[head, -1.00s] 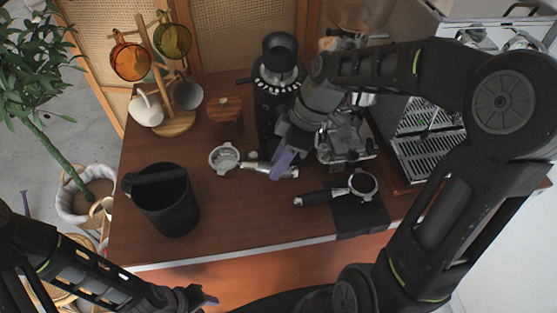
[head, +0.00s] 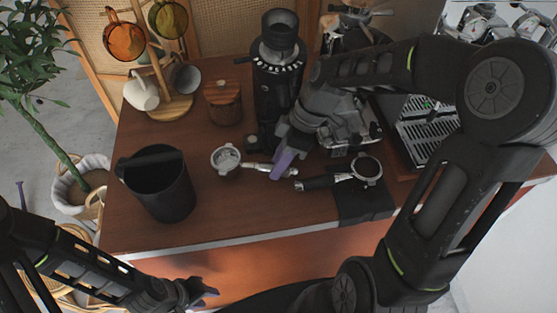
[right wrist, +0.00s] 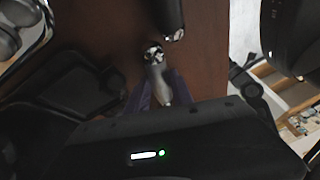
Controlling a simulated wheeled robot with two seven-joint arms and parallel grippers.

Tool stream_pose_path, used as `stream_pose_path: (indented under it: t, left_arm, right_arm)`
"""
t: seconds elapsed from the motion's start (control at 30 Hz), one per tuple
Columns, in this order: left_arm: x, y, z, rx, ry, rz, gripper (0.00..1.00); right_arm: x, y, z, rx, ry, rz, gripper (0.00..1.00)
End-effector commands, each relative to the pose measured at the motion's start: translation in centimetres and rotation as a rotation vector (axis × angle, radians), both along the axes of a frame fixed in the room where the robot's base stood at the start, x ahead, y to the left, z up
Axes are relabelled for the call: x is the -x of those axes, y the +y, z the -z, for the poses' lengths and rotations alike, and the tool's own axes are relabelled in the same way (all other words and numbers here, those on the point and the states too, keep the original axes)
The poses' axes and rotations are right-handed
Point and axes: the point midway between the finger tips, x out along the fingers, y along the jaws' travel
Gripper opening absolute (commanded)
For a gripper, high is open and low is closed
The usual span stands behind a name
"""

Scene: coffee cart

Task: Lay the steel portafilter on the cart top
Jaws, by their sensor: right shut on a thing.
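The steel portafilter (head: 226,160), with a round basket and a pale metal handle, is at the middle of the cart top (head: 240,215) in the head view. My right gripper (head: 283,163), with purple fingers, is shut on its handle. The handle also shows between the fingers in the right wrist view (right wrist: 157,82). I cannot tell whether the portafilter touches the wood. My left gripper (head: 202,291) hangs in front of the cart, away from everything; its jaw opening is unclear.
A black bin (head: 160,190) stands left, the grinder (head: 278,80) and wooden canister (head: 223,103) behind.

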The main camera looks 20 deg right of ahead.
Motion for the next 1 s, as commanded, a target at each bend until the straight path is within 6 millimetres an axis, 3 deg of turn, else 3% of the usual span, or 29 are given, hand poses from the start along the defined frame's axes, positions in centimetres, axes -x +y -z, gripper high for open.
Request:
stream_pose_path:
  t: [0.27,0.3,0.57,0.77,1.0]
  left_arm:
    - [0.00,-0.01,-0.04,0.000,0.000,0.000,0.36]
    - [0.00,0.00,-0.02,0.000,0.000,0.000,0.36]
    - [0.00,0.00,-0.01,0.000,0.000,0.000,0.36]
    - [0.00,0.00,0.02,0.000,0.000,0.000,0.36]
    - [0.00,0.00,0.02,0.000,0.000,0.000,0.36]
  right_arm:
    - [-0.06,0.03,-0.07,-0.001,-0.002,0.001,0.00]
    - [-0.06,0.03,-0.07,-0.001,-0.002,0.001,0.31]
    - [-0.02,0.01,-0.03,-0.001,0.000,0.000,0.52]
    - [0.05,-0.01,0.10,0.000,0.002,0.000,0.54]
    - [0.02,-0.03,0.08,0.001,0.001,0.001,0.74]
